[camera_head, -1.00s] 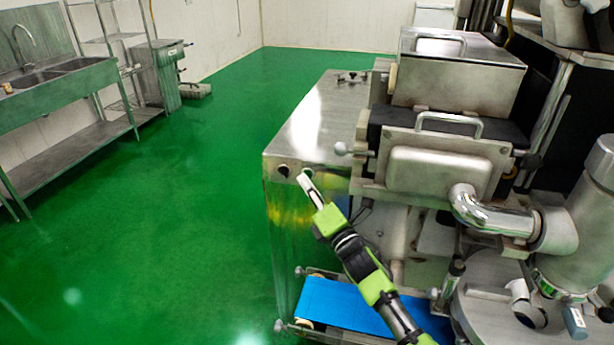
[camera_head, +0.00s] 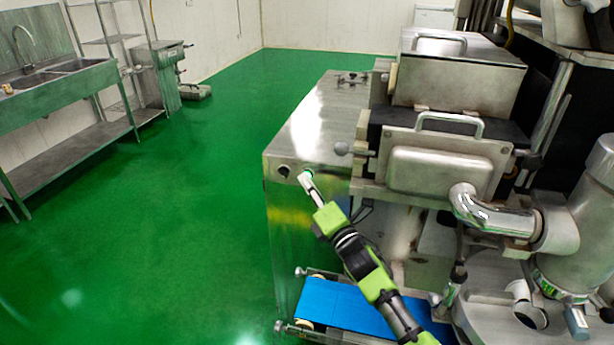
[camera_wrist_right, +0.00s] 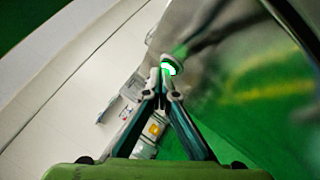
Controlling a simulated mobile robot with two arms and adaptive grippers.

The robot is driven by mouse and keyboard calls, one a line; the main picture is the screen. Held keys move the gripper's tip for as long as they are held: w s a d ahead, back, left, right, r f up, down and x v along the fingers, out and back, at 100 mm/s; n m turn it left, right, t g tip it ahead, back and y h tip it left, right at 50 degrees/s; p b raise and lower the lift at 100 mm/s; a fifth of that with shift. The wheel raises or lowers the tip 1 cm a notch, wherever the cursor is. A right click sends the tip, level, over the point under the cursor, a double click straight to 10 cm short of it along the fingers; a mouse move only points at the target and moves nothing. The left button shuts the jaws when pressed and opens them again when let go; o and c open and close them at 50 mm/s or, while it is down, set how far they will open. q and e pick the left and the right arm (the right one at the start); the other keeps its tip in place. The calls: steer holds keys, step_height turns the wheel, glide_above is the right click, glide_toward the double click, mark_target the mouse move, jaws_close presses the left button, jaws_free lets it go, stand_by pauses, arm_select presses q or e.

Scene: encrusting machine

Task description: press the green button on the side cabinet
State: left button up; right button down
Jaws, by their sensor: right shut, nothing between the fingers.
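The green button (camera_wrist_right: 171,66) shows in the right wrist view as a bright green lit ring with a pale rim, just beyond my fingertips. In the head view only a small green part of the button (camera_head: 308,173) shows on the upper front edge of the steel side cabinet (camera_head: 318,128), mostly hidden by my gripper. My right gripper (camera_head: 306,180) is shut and empty, with its fingertips right at the button. The closed fingertips also show in the wrist view (camera_wrist_right: 169,88). I cannot tell whether they touch the button. My left gripper is not in view.
A dark round fitting (camera_head: 283,170) sits left of the button on the same face. The encrusting machine (camera_head: 440,165) stands to the right, with a blue conveyor belt (camera_head: 345,306) below my right arm. Green floor is open to the left, before a sink bench (camera_head: 60,95).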

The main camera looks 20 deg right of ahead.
steer(key=shift+s+a, duration=0.3)
steer(key=shift+s, duration=0.3)
